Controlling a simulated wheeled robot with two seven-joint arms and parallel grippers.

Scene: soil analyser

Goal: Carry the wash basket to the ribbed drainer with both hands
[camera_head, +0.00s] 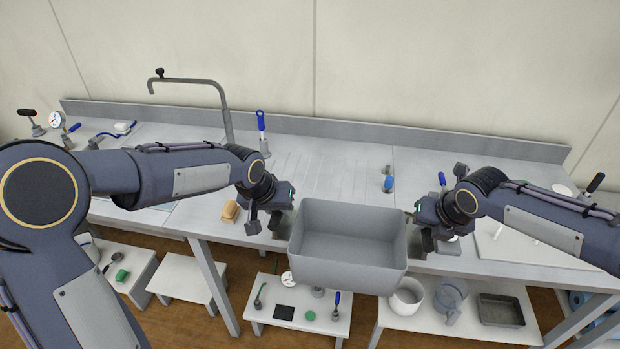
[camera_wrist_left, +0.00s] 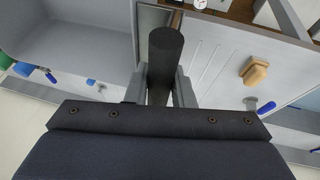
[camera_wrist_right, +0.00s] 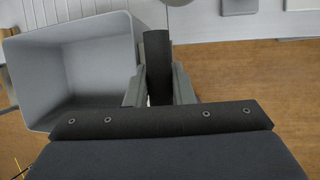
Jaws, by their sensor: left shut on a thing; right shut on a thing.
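The wash basket (camera_head: 348,268) is a grey, empty, open-topped box in the middle of the head view, held level in front of the worktop's front edge. My left gripper (camera_head: 284,222) is shut on its left handle; that dark round handle (camera_wrist_left: 164,52) shows between the fingers in the left wrist view. My right gripper (camera_head: 422,236) is shut on the right handle, and its dark handle (camera_wrist_right: 157,62) shows between the fingers in the right wrist view. The ribbed drainer (camera_head: 318,170) is the grooved part of the worktop behind the basket, and its surface looks clear.
A tall tap (camera_head: 222,100) and a blue-handled brush (camera_head: 262,132) stand at the back. A wooden block (camera_head: 230,211) lies left of my left gripper. A blue-topped item (camera_head: 388,182) stands right of the drainer. Low shelves below hold a white pot (camera_head: 406,298) and a metal tray (camera_head: 500,310).

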